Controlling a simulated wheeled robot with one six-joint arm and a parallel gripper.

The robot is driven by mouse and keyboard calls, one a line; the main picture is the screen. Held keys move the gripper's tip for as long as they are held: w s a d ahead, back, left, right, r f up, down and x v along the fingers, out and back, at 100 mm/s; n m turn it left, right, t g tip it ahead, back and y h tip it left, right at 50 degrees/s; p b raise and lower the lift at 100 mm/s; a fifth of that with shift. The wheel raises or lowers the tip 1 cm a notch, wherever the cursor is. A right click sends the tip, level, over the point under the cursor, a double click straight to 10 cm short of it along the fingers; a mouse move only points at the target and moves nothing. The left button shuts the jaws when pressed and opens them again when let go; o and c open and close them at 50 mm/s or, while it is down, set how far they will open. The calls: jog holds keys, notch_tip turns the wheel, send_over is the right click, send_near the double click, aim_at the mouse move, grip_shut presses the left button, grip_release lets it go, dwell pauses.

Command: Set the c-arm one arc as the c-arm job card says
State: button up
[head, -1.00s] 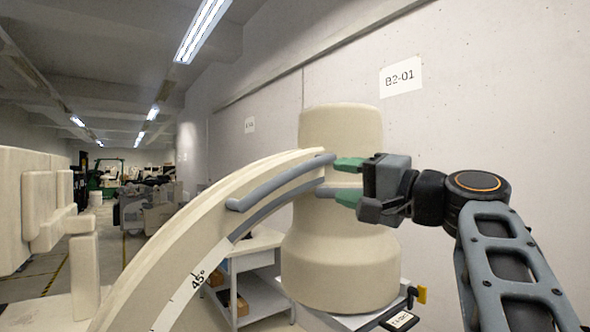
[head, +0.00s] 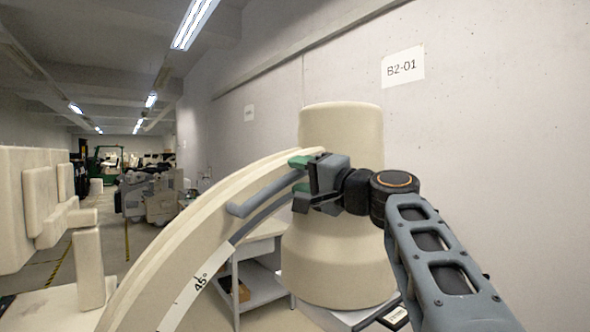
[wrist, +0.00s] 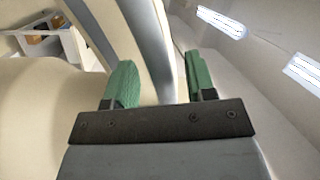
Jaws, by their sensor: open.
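The cream c-arm arc (head: 190,225) curves up from the lower left in the head view, with a "45°" scale mark on its face. A grey-blue handle bar (head: 255,197) runs along its upper part. My gripper (head: 297,182) is open at the upper end of the bar, its green fingers above and below it. In the wrist view, a grey band of the arc (wrist: 150,45) passes between the fingers of my gripper (wrist: 158,65). I cannot tell whether either finger touches it. No job card is readable.
A large cream column (head: 340,255) stands right behind my gripper, close to the wall. A wall sign (head: 403,67) reads B2-01. A white shelf cart (head: 262,285) stands below the arc. Cream padded blocks (head: 45,210) are at left; an aisle runs between.

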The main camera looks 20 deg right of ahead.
jog(key=shift+x, duration=0.85)
grip_shut()
